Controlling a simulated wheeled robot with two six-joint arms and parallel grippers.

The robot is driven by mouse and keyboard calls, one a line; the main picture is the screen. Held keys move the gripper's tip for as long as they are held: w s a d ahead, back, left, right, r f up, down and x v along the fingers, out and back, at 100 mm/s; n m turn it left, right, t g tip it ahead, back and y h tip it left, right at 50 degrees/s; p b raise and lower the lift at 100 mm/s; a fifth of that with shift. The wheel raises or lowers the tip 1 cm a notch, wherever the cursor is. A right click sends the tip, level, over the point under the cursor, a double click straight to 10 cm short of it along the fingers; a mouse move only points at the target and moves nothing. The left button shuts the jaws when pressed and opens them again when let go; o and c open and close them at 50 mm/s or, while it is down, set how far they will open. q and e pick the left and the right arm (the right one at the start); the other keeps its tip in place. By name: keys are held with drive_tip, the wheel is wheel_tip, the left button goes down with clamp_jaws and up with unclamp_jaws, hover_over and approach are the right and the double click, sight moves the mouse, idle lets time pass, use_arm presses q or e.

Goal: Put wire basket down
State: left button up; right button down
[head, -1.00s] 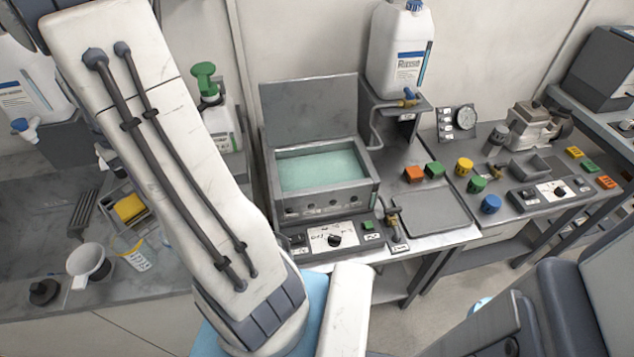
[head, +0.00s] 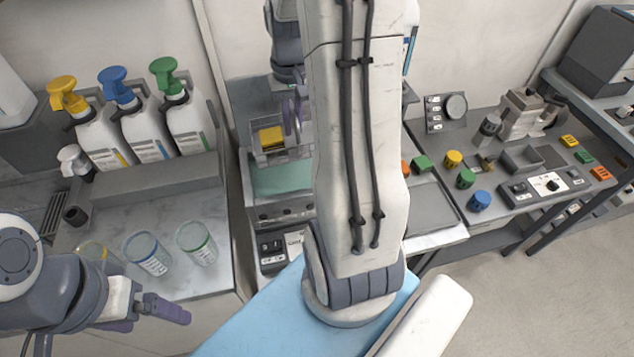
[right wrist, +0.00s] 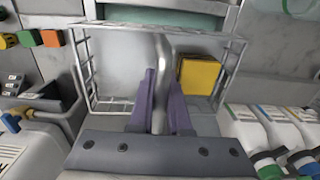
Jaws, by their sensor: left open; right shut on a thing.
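The wire basket (head: 285,148), with a yellow block (head: 270,137) in it, hangs over the open bath (head: 280,215) of blue-green liquid. My right gripper (head: 292,115) is shut on the basket's handle. In the right wrist view, the purple fingers (right wrist: 160,100) close around the grey handle (right wrist: 163,65), and the yellow block (right wrist: 199,75) sits beside it inside the wire basket (right wrist: 88,70). Part of the bath's liquid (right wrist: 175,20) shows beyond the basket. My right arm hides the bath's right side. My left gripper (head: 160,308) is open and empty at the lower left, away from the basket.
Pump bottles with yellow, blue and green heads (head: 120,120) stand on a shelf to the left. Several beakers (head: 148,253) stand on the left counter. Coloured caps (head: 452,158) and a control panel (head: 548,188) lie on the right bench.

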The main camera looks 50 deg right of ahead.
sight(267, 149)
wheel_tip(267, 149, down, 18)
drive_tip(key=shift+s+d+r+p, duration=0.1)
drive_tip(key=shift+d+r+p, duration=0.05)
drive_tip(key=shift+p, duration=0.9)
drive_tip(key=c, duration=0.9)
unclamp_jaws()
wheel_tip(267, 149, up, 12)
drive_tip(key=shift+r+b, duration=0.1)
drive_tip(key=shift+b, duration=0.85)
drive_tip(key=a, duration=0.2)
drive_tip(key=a+r+n, duration=0.1)
drive_tip(key=a, duration=0.2)
drive_tip(key=w+a+r+n, duration=0.1)
drive_tip(key=a, duration=0.1)
drive_tip(key=shift+a+r, duration=0.2)
drive_tip(key=shift+a, duration=0.1)
drive_tip(key=s+a+r+n, duration=0.2)
drive_tip(key=a+r+n, duration=0.15)
drive_tip(key=a, duration=0.75)
drive_tip(key=s+a+r+n, duration=0.1)
drive_tip(key=s+a+n, duration=0.1)
drive_tip(key=s+a, duration=0.2)
drive_tip(key=s+a+r+n, duration=0.1)
drive_tip(key=s+a+n, duration=0.2)
drive_tip(key=s, duration=0.3)
drive_tip(key=s+a+r+n, duration=0.1)
drive_tip(key=s+a+n, duration=0.2)
drive_tip(key=s+a, duration=0.2)
drive_tip(key=shift+a+y, duration=0.4)
